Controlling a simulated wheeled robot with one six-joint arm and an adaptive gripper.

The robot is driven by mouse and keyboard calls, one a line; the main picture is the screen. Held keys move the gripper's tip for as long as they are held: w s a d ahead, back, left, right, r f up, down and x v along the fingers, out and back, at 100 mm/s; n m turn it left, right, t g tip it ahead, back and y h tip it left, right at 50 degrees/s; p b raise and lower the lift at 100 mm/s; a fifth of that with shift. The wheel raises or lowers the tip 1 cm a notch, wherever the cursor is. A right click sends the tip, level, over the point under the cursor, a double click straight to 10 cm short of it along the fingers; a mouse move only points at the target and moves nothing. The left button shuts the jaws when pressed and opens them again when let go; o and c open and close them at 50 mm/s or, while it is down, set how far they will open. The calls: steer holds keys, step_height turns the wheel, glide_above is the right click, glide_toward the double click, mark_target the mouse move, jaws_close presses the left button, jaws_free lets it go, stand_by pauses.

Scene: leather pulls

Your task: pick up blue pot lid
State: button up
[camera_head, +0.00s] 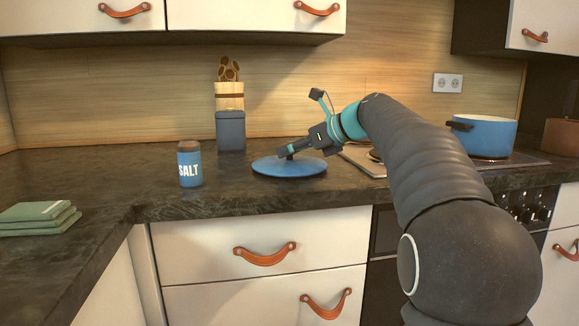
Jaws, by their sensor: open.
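The blue pot lid (272,167) lies flat on the dark countertop, near the middle of the view. It is a round disc with a darker knob or handle on top. My gripper (288,152) reaches in from the right and its fingertips are at the lid's top, by the handle. The gripper is open. The fingers partly hide the handle, and I cannot tell whether they touch it.
A blue salt can (190,164) stands left of the lid. A grey utensil holder (231,130) stands behind it. A blue pot (484,136) sits on the hob at right. Folded green cloths (38,217) lie at far left. Upper cabinets (250,18) hang above.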

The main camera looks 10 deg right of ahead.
jaws_close()
steer(key=shift+r, duration=0.1)
steer(key=shift+r, duration=0.45)
steer(key=r+p, duration=0.1)
steer(key=r, duration=0.1)
steer(key=r+p, duration=0.1)
steer(key=shift+w+d+r, duration=0.1)
steer(key=shift+d+r, duration=0.1)
steer(key=shift+r, duration=0.2)
steer(key=w+d+r+p, duration=0.2)
steer(key=d+r, duration=0.4)
steer(key=d, duration=0.4)
steer(key=shift+w+d, duration=0.3)
steer(key=shift+w, duration=0.4)
